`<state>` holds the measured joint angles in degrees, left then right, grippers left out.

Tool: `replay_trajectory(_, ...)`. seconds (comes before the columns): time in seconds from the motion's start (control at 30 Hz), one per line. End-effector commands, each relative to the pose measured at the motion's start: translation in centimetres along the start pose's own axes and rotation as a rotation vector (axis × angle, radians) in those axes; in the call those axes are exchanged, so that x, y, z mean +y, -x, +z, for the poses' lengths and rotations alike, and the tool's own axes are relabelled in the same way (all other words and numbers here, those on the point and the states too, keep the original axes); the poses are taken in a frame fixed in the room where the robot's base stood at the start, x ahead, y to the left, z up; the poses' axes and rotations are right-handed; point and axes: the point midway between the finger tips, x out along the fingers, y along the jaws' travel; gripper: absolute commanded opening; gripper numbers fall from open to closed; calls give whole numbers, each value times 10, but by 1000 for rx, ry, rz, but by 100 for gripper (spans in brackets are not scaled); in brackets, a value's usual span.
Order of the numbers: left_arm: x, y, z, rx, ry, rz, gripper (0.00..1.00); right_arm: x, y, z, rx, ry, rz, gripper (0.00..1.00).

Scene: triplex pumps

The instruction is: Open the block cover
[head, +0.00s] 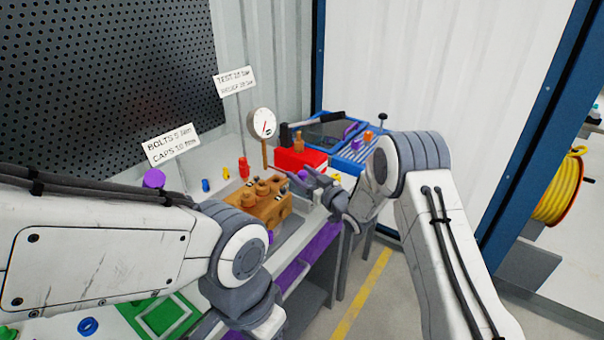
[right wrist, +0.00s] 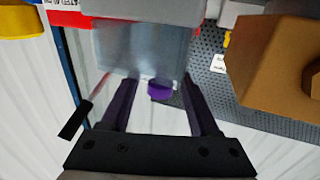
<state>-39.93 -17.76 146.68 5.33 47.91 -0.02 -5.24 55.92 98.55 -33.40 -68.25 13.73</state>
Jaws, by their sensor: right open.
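The orange-brown pump block (head: 262,208) stands on the bench in the head view, with round caps on its top. It is partly hidden behind my left arm. I cannot make out its cover as a separate part. My right gripper (head: 292,182) is open beside the block's right end. In the right wrist view, the open fingers of my right gripper (right wrist: 160,105) point at a grey surface, and a small purple thing (right wrist: 159,91) shows between them, apparently beyond the tips. A brown block (right wrist: 274,65) is at the right there, apart from the fingers.
A gauge (head: 262,123) on a stem rises behind the block. A red box (head: 300,160) and a blue tray (head: 345,137) with tools stand farther back. Small coloured parts and two signs line the back of the bench. A green tray (head: 160,316) is at the lower left.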

Motion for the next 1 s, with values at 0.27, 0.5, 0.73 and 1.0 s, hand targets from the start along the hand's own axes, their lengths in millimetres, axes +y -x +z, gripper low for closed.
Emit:
replay_trajectory(0.27, 0, 0, 0, 0, 0, 0, 50, 0, 0, 0, 0, 0, 0, 27)
replay_trajectory(0.5, 0, 0, 0, 0, 0, 0, 50, 0, 0, 0, 0, 0, 0, 0)
replay_trajectory(0.73, 0, 0, 0, 0, 0, 0, 50, 0, 0, 0, 0, 0, 0, 0)
replay_trajectory(1.0, 0, 0, 0, 0, 0, 0, 50, 0, 0, 0, 0, 0, -1, 0)
